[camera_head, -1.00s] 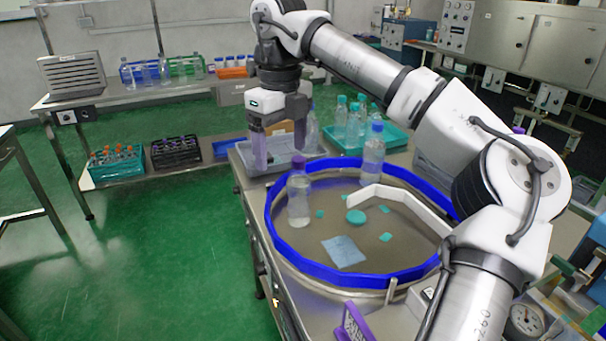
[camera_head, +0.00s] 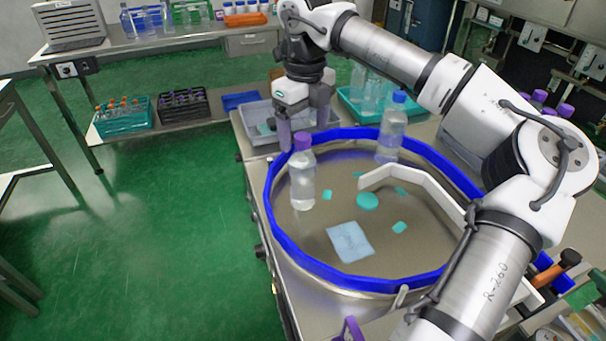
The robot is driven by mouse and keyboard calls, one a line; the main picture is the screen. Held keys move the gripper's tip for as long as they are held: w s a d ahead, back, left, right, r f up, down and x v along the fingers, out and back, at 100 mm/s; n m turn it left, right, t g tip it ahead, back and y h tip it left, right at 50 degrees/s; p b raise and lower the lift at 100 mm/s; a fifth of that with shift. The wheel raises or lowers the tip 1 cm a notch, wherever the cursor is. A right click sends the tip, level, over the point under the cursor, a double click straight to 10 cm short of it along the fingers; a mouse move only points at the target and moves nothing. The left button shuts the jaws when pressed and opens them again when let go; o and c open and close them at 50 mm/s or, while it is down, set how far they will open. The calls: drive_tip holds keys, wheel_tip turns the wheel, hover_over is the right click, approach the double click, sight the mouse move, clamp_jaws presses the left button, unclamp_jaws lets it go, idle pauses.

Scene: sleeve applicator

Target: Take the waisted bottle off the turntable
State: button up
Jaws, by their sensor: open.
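The round turntable (camera_head: 310,236) has a blue rim and stands on the bench. A clear bottle with a purple cap (camera_head: 302,186) stands upright on its left side. A clear bottle with a blue cap (camera_head: 391,134) stands upright at its back. I cannot tell for sure from their outlines which one is waisted. My gripper (camera_head: 304,126) is open and empty, with its fingers pointing down. It is just behind the purple-capped bottle in the picture, and that cap overlaps the gap between the fingers. Whether it touches the bottle is unclear.
A white curved guide (camera_head: 425,185) crosses the turntable's right side. A grey tray (camera_head: 262,118) and a teal tray with clear bottles (camera_head: 352,108) stand behind. Green floor is free to the left.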

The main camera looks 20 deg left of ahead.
sight(303, 151)
drive_tip(key=shift+s+a+f+p, duration=0.1)
drive_tip(key=shift+f+p, duration=0.4)
drive_tip(key=shift+f, duration=1)
drive_tip(key=shift+a+f+p, duration=0.1)
drive_tip(key=shift+f+p, duration=0.35)
drive_tip(key=shift+f, duration=1)
drive_tip(key=c, duration=1.6)
drive_tip(key=shift+c, duration=0.5)
drive_tip(key=shift+r, duration=0.15)
